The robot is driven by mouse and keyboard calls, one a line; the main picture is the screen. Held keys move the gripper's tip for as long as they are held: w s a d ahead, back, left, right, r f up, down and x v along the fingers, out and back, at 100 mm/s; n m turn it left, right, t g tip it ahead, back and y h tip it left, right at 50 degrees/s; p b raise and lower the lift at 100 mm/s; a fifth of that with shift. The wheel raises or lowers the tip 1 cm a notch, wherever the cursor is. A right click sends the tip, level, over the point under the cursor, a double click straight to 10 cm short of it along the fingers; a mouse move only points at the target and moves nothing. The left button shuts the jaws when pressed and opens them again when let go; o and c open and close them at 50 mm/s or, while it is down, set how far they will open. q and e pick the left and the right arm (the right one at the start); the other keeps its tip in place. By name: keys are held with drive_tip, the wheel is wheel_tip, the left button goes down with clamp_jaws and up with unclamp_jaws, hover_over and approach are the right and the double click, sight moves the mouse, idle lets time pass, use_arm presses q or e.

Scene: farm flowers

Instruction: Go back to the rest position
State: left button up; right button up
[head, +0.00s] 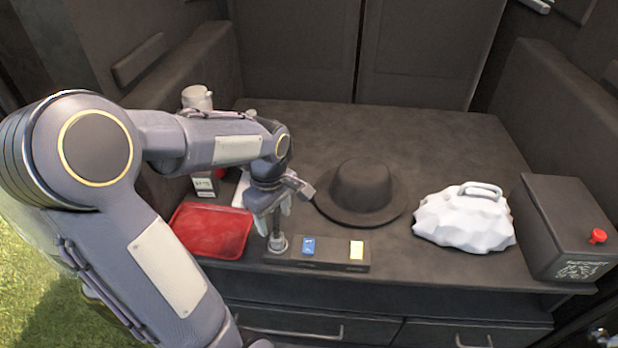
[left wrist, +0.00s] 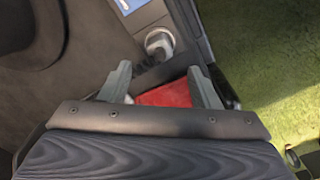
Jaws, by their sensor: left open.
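My left gripper (head: 275,213) hangs over the front part of the dark counter, just above a small dark panel (head: 337,266) with a metal lever (head: 277,243), a blue label and a yellow label. In the left wrist view its two fingers (left wrist: 160,88) are spread apart with nothing between them. The lever's round end (left wrist: 159,42) shows beyond the fingertips there, apart from them. My left arm reaches in from the left. My right gripper is in neither view.
A red tray (head: 212,231) lies left of the panel. A black hat (head: 361,190), a white lumpy bag (head: 464,220) and a dark box with a red button (head: 598,236) stand to the right. A white jug (head: 197,97) is behind my arm. The back middle counter is clear.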

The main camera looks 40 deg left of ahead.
use_arm(q)
drive_tip(key=s+d+r+m+t+h+p, duration=0.3)
drive_tip(key=s+d+r+m+t+p, duration=0.2)
drive_tip(key=d+r+m, duration=0.9)
drive_tip(key=s+m+p, duration=0.1)
drive_tip(key=s+p, duration=0.2)
drive_tip(key=s, duration=0.2)
drive_tip(key=shift+s+d+r+t+h, duration=0.2)
drive_tip(key=shift+t+h, duration=0.1)
drive_tip(key=shift+h, duration=0.1)
